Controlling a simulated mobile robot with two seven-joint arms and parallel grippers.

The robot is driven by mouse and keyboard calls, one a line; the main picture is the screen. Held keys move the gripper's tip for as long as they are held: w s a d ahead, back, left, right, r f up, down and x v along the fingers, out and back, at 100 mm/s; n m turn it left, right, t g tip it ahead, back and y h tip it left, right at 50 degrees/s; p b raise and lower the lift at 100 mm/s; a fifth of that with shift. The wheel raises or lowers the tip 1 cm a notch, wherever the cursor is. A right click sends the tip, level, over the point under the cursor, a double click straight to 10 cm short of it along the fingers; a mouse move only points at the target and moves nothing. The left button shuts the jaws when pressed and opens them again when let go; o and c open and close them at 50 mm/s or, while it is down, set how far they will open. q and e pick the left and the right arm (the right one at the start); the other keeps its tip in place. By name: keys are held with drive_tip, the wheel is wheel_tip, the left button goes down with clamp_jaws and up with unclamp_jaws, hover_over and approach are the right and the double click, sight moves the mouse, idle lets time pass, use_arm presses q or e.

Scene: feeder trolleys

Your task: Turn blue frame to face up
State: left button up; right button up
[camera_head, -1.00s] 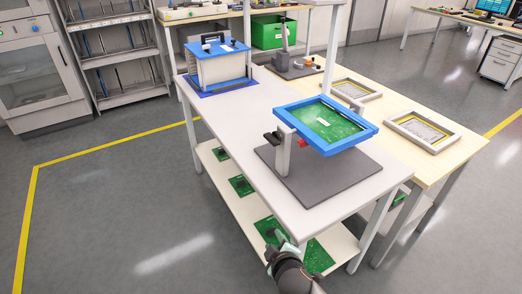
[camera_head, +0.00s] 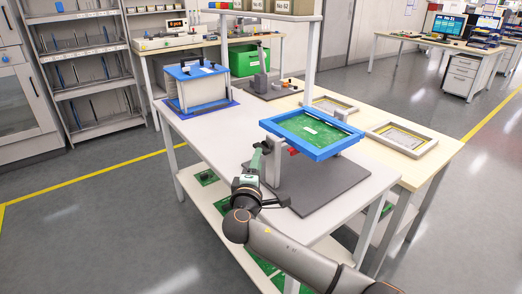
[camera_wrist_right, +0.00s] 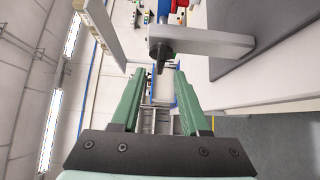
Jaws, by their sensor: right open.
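The blue frame (camera_head: 288,141) holds a green circuit board (camera_head: 312,128) and sits tilted on a grey stand with upright posts; its green side shows from above. The stand rests on a dark grey base plate (camera_head: 325,186) on the white table. My right gripper (camera_head: 257,158) is at the left side of the stand, beside the near post. In the right wrist view my open right gripper (camera_wrist_right: 158,72) has its two green fingers apart, with a black knob (camera_wrist_right: 161,48) on a grey post (camera_wrist_right: 208,42) just ahead of the tips. I cannot tell if they touch. My left gripper is out of view.
A blue-topped box fixture (camera_head: 195,88) stands at the table's far left. Two grey frames (camera_head: 412,140) lie on the wooden table to the right. A lower shelf with green boards is under the white table (camera_head: 200,130). The table's middle is clear.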

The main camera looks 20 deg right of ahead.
drive_tip(key=x, duration=0.7)
drive_tip(key=shift+w+b, duration=0.1)
drive_tip(key=shift+b, duration=0.2)
clamp_jaws()
idle(1.2)
